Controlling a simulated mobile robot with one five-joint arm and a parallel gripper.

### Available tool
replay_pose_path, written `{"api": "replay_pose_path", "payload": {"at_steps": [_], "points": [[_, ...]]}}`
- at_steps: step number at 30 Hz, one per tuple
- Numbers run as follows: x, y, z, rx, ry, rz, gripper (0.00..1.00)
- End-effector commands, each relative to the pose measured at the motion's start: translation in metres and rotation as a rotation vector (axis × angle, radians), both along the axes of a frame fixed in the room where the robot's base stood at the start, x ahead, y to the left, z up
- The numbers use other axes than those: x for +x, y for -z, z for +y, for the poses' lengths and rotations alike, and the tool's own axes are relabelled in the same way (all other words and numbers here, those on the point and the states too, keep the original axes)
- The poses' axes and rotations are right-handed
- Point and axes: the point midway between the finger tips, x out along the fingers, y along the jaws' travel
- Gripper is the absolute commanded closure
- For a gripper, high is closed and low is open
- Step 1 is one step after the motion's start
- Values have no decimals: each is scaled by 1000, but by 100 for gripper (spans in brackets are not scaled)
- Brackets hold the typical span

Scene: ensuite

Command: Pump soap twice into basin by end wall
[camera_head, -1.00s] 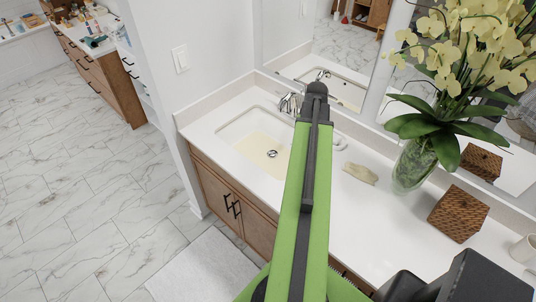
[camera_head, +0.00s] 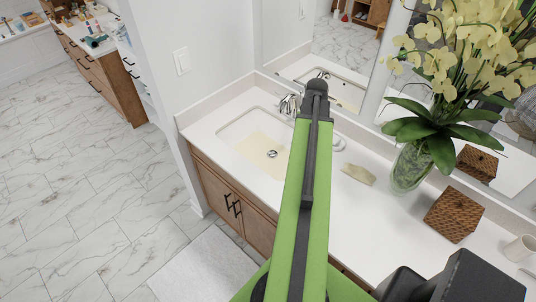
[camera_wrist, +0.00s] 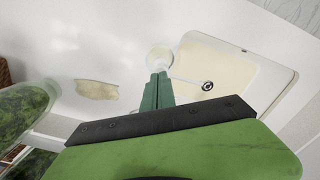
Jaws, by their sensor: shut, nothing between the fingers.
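The basin (camera_head: 232,131) by the end wall is a white sink set in the counter, with a pale yellow floor and a round drain. It also shows in the wrist view (camera_wrist: 285,82). A pale round thing (camera_wrist: 160,57), perhaps the soap dispenser, stands beside the basin, just beyond my fingertips. In the head view a small whitish part (camera_head: 340,144) shows right of my arm; the rest is hidden. My gripper (camera_wrist: 157,80) is shut and empty, pointing at the round thing; I cannot tell whether they touch. My arm hides the gripper in the head view.
A chrome faucet (camera_head: 289,104) stands behind the basin. A beige soap-like piece (camera_head: 358,175), a glass vase with orchids (camera_head: 411,167), a woven box (camera_head: 454,213) and a white cup (camera_head: 520,248) stand to the right. The mirror and end wall bound the counter.

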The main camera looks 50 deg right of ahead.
Motion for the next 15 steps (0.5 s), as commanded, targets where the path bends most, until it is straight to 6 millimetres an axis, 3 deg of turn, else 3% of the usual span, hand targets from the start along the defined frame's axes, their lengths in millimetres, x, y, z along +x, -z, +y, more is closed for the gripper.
{"api": "replay_pose_path", "payload": {"at_steps": [5,15], "points": [[0,-10,0,0,0,0,100],[0,-51,0,0,0,0,100]]}}
